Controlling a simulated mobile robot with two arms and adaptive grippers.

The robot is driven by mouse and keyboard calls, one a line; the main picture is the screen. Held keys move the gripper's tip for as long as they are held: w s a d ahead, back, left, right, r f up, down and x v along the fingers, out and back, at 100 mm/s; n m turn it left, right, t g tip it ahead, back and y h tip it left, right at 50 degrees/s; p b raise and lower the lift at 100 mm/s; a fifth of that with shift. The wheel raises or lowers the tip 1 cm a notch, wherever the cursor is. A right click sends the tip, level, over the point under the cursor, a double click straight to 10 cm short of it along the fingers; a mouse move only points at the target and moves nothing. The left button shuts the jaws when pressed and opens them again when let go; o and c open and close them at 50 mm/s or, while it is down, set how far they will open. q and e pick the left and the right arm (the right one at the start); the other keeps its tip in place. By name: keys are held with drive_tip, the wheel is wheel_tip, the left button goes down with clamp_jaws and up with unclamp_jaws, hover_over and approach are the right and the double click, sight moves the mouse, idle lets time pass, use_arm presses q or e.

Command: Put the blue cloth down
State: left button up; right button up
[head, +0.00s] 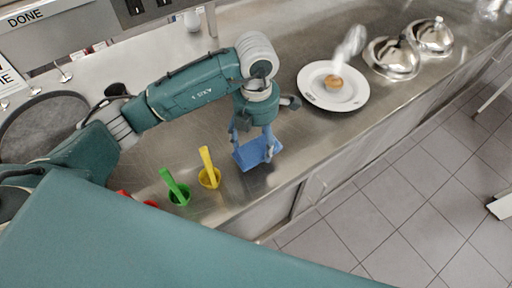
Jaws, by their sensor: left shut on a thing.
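The blue cloth (249,155) is a flat, folded-looking piece near the front edge of the steel counter (301,135). My left gripper (254,147) points down over it, with its fingers shut on the cloth. The cloth is at or close to the counter surface; I cannot tell whether it touches it. My right gripper is not in view.
A white plate (351,101) with a small bun (333,82) and silver domes (391,60) stand to the right.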

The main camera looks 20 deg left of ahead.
sight(256, 151)
use_arm(q)
drive_tip(key=shift+f, duration=0.35)
wheel_tip(256, 151, down, 4)
drive_tip(key=shift+f+p, duration=0.1)
drive_tip(key=shift+p, duration=0.5)
drive_tip(key=shift+f, duration=0.15)
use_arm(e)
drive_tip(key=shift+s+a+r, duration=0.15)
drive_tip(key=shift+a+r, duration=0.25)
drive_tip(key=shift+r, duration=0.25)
use_arm(q)
drive_tip(key=shift+f+b, duration=0.25)
drive_tip(key=shift+b, duration=0.1)
drive_tip(key=o, duration=1)
drive_tip(key=shift+r, duration=0.15)
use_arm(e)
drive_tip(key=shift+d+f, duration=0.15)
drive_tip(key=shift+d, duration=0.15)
